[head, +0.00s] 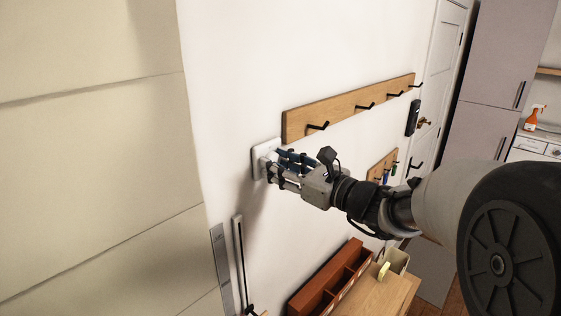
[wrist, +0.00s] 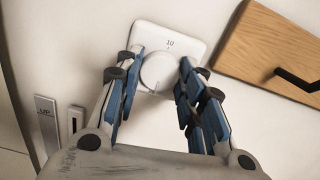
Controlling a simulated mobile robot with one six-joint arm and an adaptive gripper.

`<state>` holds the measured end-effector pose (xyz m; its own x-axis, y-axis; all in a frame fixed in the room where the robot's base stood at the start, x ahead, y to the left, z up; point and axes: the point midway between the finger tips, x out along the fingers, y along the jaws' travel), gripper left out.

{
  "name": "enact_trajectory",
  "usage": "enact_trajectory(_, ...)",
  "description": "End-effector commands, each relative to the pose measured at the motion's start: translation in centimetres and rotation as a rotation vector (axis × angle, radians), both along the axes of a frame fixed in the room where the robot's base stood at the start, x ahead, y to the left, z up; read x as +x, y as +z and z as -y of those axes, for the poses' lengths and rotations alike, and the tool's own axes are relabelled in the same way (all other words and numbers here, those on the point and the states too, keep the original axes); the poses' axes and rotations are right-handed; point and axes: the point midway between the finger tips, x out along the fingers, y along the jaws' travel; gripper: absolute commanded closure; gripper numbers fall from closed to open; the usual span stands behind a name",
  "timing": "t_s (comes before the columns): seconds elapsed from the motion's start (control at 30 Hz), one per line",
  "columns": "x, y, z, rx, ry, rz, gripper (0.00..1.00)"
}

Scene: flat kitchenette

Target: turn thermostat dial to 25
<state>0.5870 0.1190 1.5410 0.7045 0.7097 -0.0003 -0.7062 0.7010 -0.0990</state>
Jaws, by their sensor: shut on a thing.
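The thermostat is a white rounded plate (wrist: 190,42) on the white wall, with a round white dial (wrist: 160,72) in its middle. The number 10 shows above the dial in the wrist view. In the head view the thermostat (head: 259,160) sits left of the wooden hook rail. My gripper (wrist: 156,84) reaches the thermostat with its blue-padded fingers on either side of the dial, shut on it. In the head view my gripper (head: 273,167) meets the plate and hides the dial.
A wooden hook rail (head: 345,106) with black hooks is close to the right of the thermostat. A grey panel marked UP (wrist: 46,119) is at lower left. Below are a reddish-brown organizer (head: 325,287) and a wooden cabinet top (head: 375,293).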

Motion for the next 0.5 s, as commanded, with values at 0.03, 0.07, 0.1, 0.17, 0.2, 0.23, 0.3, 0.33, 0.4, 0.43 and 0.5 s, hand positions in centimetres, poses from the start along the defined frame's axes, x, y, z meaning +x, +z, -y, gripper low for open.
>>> enact_trajectory(0.03,0.0,0.08,0.0,0.013,0.0,-0.015,0.88)
enact_trajectory(0.07,0.0,0.07,0.0,0.023,0.0,-0.024,0.88)
enact_trajectory(0.1,0.0,0.06,0.0,0.032,0.0,-0.033,0.88)
enact_trajectory(0.17,0.0,0.05,0.0,0.045,0.0,-0.045,0.88)
enact_trajectory(0.2,0.0,0.04,0.0,0.052,0.0,-0.053,0.88)
enact_trajectory(0.23,0.0,0.03,0.0,0.056,0.0,-0.056,0.88)
enact_trajectory(0.3,0.0,0.02,0.0,0.063,0.0,-0.064,0.88)
enact_trajectory(0.33,0.0,0.01,0.0,0.066,0.0,-0.066,0.88)
enact_trajectory(0.4,-0.01,0.0,0.0,0.07,0.0,-0.07,0.88)
enact_trajectory(0.43,-0.01,0.0,0.01,0.07,0.0,-0.071,0.88)
enact_trajectory(0.5,-0.01,-0.01,0.01,0.072,0.0,-0.071,0.88)
